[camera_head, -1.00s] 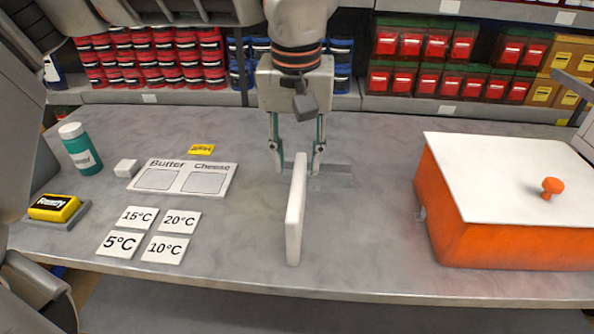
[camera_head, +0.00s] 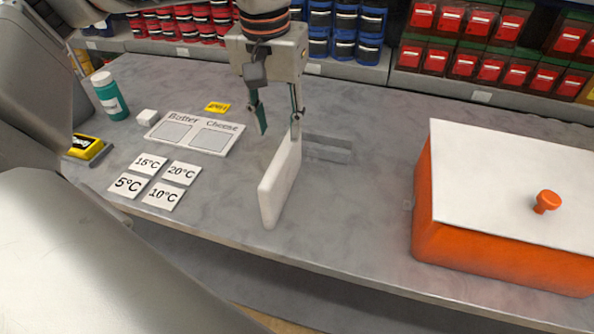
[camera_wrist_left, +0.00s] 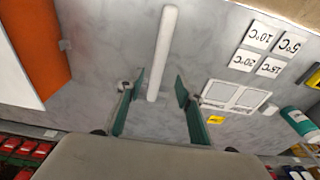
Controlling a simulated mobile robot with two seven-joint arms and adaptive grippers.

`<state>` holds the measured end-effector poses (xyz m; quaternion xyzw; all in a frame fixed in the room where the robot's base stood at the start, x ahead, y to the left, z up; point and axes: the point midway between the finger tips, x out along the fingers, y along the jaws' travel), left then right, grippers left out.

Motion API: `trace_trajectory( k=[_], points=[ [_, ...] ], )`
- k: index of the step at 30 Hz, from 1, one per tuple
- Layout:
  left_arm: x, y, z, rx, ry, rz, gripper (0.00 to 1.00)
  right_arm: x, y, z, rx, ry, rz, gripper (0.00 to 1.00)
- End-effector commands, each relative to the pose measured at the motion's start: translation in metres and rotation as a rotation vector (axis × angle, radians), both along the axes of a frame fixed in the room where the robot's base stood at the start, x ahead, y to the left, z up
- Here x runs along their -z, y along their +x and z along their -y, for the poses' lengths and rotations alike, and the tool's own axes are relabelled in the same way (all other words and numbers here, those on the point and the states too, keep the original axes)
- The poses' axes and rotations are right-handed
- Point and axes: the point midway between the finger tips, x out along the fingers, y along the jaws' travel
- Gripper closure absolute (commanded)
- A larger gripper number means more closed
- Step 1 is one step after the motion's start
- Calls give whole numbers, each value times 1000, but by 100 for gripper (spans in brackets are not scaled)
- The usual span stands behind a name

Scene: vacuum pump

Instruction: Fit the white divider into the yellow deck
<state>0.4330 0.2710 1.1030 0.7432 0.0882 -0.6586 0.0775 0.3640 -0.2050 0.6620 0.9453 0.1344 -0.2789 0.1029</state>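The white divider (camera_head: 281,183) is a thin plate standing on its edge on the grey table. In the left wrist view the divider (camera_wrist_left: 163,50) is upright in the picture, its near end between the fingertips. My left gripper (camera_head: 280,131) is open and empty at the divider's far end, its right finger close to that end in the head view. In the left wrist view the gripper (camera_wrist_left: 159,78) has its fingers spread, with a gap on both sides. I cannot make out contact. No yellow deck is clearly recognisable. My right gripper is out of view.
An orange box (camera_head: 430,205) with a white lid (camera_head: 490,165) stands on the right. A grey slotted block (camera_head: 327,148) lies behind the divider. Temperature cards (camera_head: 128,185), a Butter/Cheese board (camera_head: 235,130), a yellow box (camera_head: 88,147) and a teal bottle (camera_head: 111,100) occupy the left.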

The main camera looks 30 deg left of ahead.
Motion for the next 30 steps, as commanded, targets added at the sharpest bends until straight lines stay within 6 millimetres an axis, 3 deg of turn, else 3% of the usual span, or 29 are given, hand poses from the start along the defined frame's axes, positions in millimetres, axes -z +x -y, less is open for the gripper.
trace_trajectory(
  k=[11, 21, 30],
  points=[
    [33, 1, -1, 1, 1, -4, 64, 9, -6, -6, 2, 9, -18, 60],
    [75, 4, 3, -1, 0, -3, 64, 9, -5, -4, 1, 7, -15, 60],
    [78, 5, 3, 0, 1, 0, 64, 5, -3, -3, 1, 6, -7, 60]
  ],
)
